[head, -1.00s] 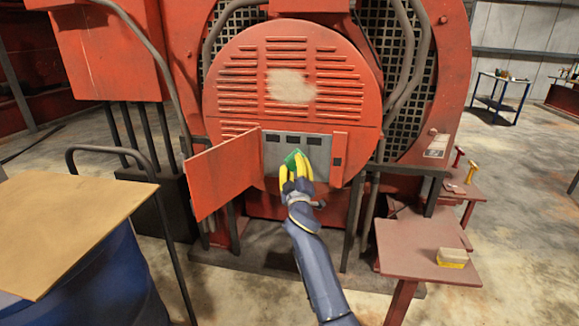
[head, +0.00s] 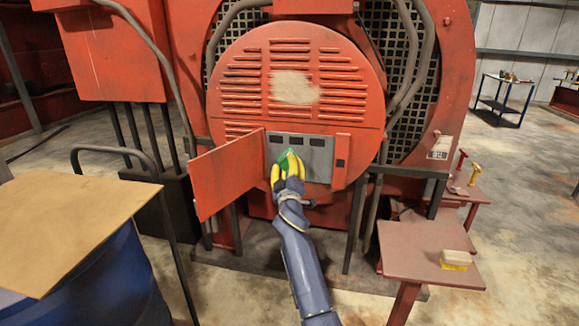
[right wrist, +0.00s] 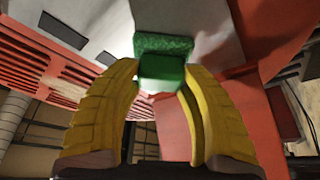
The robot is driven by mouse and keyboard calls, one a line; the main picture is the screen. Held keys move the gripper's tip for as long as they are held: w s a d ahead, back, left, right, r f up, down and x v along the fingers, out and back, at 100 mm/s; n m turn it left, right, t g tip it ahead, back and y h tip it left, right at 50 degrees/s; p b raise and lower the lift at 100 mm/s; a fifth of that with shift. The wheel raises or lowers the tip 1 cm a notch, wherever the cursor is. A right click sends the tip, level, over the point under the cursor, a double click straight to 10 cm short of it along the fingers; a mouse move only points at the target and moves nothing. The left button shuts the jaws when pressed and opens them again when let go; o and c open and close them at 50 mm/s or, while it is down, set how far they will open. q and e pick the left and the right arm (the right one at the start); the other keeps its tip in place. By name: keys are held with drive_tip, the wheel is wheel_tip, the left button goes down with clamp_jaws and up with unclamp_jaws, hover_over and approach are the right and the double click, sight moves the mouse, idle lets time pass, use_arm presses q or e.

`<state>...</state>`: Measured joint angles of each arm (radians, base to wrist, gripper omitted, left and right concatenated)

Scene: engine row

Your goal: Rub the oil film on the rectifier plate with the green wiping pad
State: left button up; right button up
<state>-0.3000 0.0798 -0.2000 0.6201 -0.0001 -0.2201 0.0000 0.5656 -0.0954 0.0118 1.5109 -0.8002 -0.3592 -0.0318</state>
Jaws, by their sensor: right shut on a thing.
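The green wiping pad (head: 287,157) is between the yellow fingers of my right gripper (head: 287,166), which is shut on its block-shaped grip. In the right wrist view the pad (right wrist: 163,45) lies at or against the grey rectifier plate (right wrist: 205,20); I cannot tell if it is touching. The grey plate (head: 318,158), with several dark slots along its top, sits in an opening low on the round red louvred cover. The pad is at the plate's left part. I cannot make out an oil film. My left gripper is not in view.
A red hinged door (head: 227,177) stands open left of the plate. A red side table (head: 425,250) with a yellow-and-cream block (head: 456,259) is at the right. A tan board (head: 65,230) on a blue drum (head: 105,280) is at the left.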

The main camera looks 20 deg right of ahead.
idle(0.3)
drive_tip(key=shift+s+a+f, duration=0.15)
drive_tip(key=shift+a, duration=0.05)
clamp_jaws()
drive_tip(key=shift+s+a, duration=0.45)
drive_tip(key=shift+s, duration=0.35)
drive_tip(key=shift+s+a, duration=0.4)
drive_tip(key=shift+s, duration=0.35)
drive_tip(key=shift+s+a, duration=0.45)
drive_tip(key=shift+s, duration=0.35)
drive_tip(key=s, duration=0.1)
drive_tip(key=s+a, duration=0.1)
drive_tip(key=shift+s+a, duration=0.25)
drive_tip(key=shift+s, duration=0.05)
drive_tip(key=shift+d, duration=0.1)
